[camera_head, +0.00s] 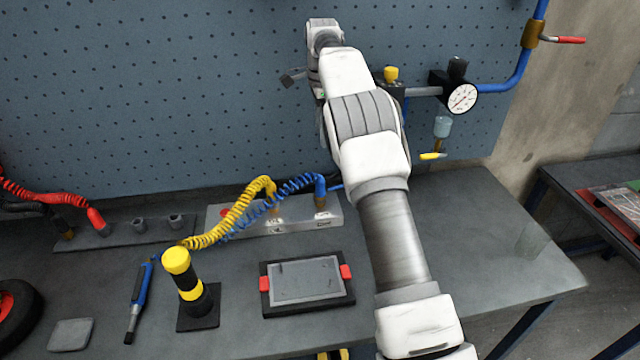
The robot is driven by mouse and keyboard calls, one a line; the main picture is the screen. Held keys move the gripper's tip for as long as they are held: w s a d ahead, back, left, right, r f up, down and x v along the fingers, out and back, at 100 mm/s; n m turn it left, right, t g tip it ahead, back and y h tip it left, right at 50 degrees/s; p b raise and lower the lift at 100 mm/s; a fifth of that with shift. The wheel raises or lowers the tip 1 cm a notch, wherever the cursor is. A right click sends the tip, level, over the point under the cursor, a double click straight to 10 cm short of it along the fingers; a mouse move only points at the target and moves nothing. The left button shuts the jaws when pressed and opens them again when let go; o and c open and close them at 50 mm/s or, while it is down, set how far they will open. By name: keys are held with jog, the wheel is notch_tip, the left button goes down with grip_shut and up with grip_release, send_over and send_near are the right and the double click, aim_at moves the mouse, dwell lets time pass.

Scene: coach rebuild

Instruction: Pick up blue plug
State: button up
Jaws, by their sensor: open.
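A blue plug (320,187) with a coiled blue hose stands upright at the right end of a grey metal block (338,213) on the workbench. It looks seated in a brass-coloured fitting there. The coiled hose runs left from it across the block. My gripper (292,77) shows only as a small dark shape at the far end of my arm, high in front of the pegboard. It is open and well above the plug, apart from it. My arm partly hides its wrist, and its fingers are too small to make out clearly.
A yellow coiled hose (235,212) runs beside the blue one. A pressure gauge (462,97) and pipes are on the pegboard at right. The bench's right side is mostly clear.

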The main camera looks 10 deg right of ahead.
send_near(320, 179)
jog(key=f, duration=0.5)
jog(key=shift+s+f+b, duration=0.2)
jog(key=shift+s+b, duration=0.1)
jog(key=shift+s, duration=0.05)
jog(key=shift+w+f+p, duration=0.2)
jog(key=shift+f+p, duration=0.1)
jog(key=shift+f, duration=1.1)
jog(key=shift+w+f+p, duration=0.2)
jog(key=shift+f+p, duration=0.1)
jog(key=shift+f, duration=1.1)
grip_shut()
